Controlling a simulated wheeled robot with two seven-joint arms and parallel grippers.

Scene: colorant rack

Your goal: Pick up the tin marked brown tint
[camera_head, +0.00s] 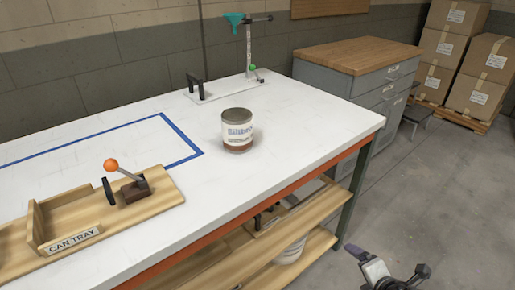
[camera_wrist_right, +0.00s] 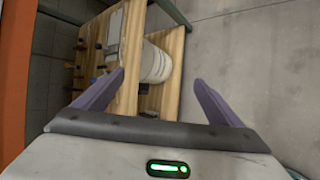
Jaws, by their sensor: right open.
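A tin (camera_head: 238,132) with a dark grey top, a white label and a brown band at its base stands upright on the white workbench (camera_head: 300,120), near its right end. The label's small print is too small to read, so I cannot tell if it says brown tint. My right gripper (camera_head: 390,264) is open and empty, low beyond the bench's front edge, well apart from the tin. In the right wrist view its two purple fingers (camera_wrist_right: 160,82) are spread, pointing toward the shelves under the bench. My left gripper is not in view.
A wooden can tray (camera_head: 75,237) with an orange-knobbed lever (camera_head: 126,176) lies at the left. A stand with a teal head (camera_head: 248,50) is behind the tin. Below the bench, a wooden shelf (camera_head: 265,262) holds a white bucket (camera_wrist_right: 156,64). A grey cabinet (camera_head: 370,85) stands behind.

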